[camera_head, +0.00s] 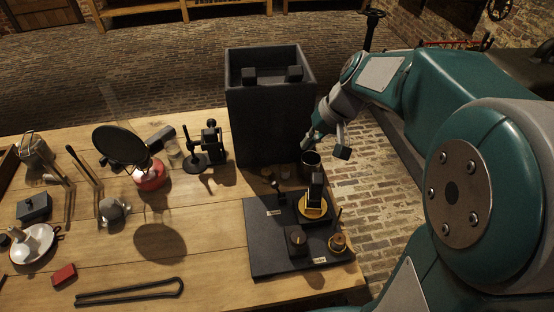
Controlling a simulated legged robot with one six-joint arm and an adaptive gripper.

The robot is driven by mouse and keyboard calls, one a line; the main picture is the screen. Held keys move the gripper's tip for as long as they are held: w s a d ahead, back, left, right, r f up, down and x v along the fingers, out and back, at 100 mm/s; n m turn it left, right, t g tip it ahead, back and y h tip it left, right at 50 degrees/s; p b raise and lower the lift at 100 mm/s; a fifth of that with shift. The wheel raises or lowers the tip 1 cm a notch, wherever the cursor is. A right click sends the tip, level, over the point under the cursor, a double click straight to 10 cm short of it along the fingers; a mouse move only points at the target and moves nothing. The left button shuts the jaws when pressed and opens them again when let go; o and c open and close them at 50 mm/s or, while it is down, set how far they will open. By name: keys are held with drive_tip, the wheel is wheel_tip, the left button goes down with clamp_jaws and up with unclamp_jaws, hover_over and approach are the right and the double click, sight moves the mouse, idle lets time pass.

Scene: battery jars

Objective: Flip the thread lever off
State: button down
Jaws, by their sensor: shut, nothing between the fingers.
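A black board (262,239) lies at the front right of the wooden table. On it stands an upright black lever-like piece (316,188) with a yellow ring (313,209) at its base. I cannot tell for sure which part is the thread lever; the small labels on the board are unreadable. A dark block with a knob (296,240) and a small brass fitting (338,243) sit nearer the board's front. My gripper (323,141) is shut and empty, above and beyond the board, beside the tall black box. It appears apart from the lever-like piece.
The tall open black box (265,120) stands behind the board, left of my gripper. A dark jar (311,164) stands just below my gripper. Left are a black stand (212,145), a red-based disc (150,178) and a white dish (33,243). The table's right edge is close.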

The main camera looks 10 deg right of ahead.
drive_tip(key=w+d+f+y, duration=0.2)
drive_tip(key=w+f, duration=0.2)
drive_tip(key=w, duration=0.2)
hover_over(278, 190)
drive_tip(key=w, duration=0.2)
wheel_tip(278, 190, down, 11)
drive_tip(key=shift+s+d, duration=0.15)
drive_tip(key=shift+d, duration=0.25)
drive_tip(key=shift+s+a+f, duration=0.2)
drive_tip(key=shift+a, duration=0.25)
drive_tip(key=shift+s+a+f, duration=0.15)
drive_tip(key=shift+a+f, duration=0.05)
drive_tip(key=shift+a, duration=0.25)
drive_tip(key=shift+d+f, duration=0.1)
drive_tip(key=shift+d, duration=0.05)
drive_tip(key=shift+s+g, duration=0.1)
drive_tip(key=shift+g, duration=0.2)
drive_tip(key=shift+d, duration=0.35)
